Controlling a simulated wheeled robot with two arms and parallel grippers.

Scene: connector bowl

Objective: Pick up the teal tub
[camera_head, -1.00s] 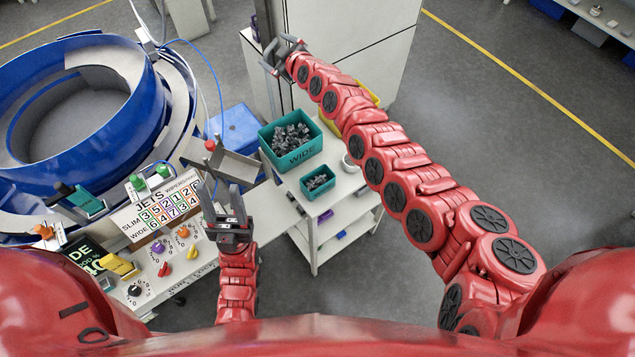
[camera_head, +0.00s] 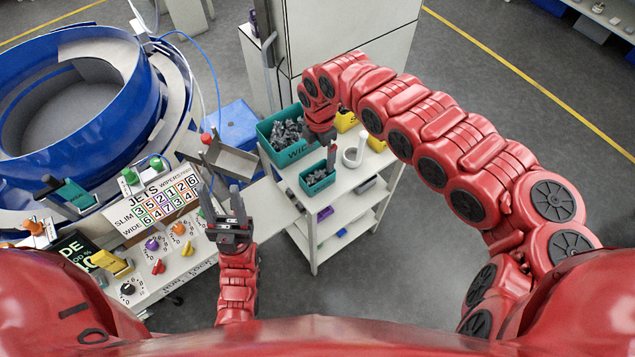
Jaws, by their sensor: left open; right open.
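A small teal tub (camera_head: 312,181) with dark grey parts in it stands on the front of the white cart's top. A larger teal tub marked WIDE (camera_head: 272,146), also holding grey parts, stands behind it. My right arm reaches over the cart with its wrist bent down. My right gripper (camera_head: 346,152) is open, its fingers pointing down by the small tub's right rear side. The wrist partly hides the gripper and the larger tub's right side. I cannot tell whether a finger touches the small tub. My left gripper (camera_head: 227,207) is open and empty, left of the cart.
A yellow bin (camera_head: 377,141) is partly hidden behind my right arm. A grey metal chute (camera_head: 232,161) and the control panel (camera_head: 160,205) lie left of the cart. A tall light cabinet (camera_head: 345,30) stands behind.

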